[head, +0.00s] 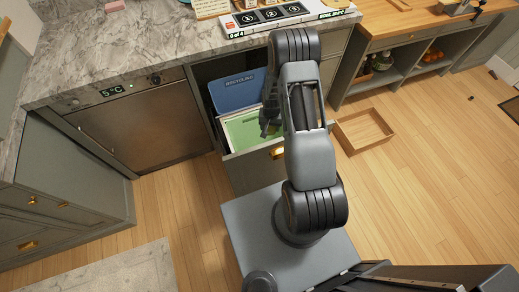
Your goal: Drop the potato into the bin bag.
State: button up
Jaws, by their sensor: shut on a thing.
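My gripper (269,126) is partly hidden behind my arm. It points down over the right part of an open pull-out drawer below the marble counter. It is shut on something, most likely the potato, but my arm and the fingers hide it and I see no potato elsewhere. In the drawer is a pale-edged bin with a green inside (242,131), which looks like the bin bag. The gripper is at or above its right side; I cannot tell how high. Behind it stands a blue panel marked RECYCLING (236,92).
A marble counter (150,40) lies behind the drawer, with a metal-fronted appliance (145,130) below it at left. An empty wooden tray (364,131) lies on the floor at right.

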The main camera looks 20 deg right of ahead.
jog(key=shift+f, duration=0.2)
jog(key=o, duration=1.5)
jog(key=shift+c, duration=0.2)
notch_tip(320, 180, up, 14)
jog(key=b, duration=0.1)
jog(key=shift+f, duration=0.1)
jog(key=s+a+r+n+t, duration=0.2)
jog(key=s+a+r, duration=0.2)
jog(key=s+r, duration=0.4)
jog(key=s+a+r+n+t, duration=0.2)
jog(key=s+a+r, duration=0.3)
jog(key=r, duration=0.9)
jog(key=s+n, duration=0.1)
jog(key=s, duration=0.2)
jog(key=shift+s+a+n, duration=0.2)
jog(key=shift+s+n, duration=0.1)
jog(key=shift+s, duration=0.05)
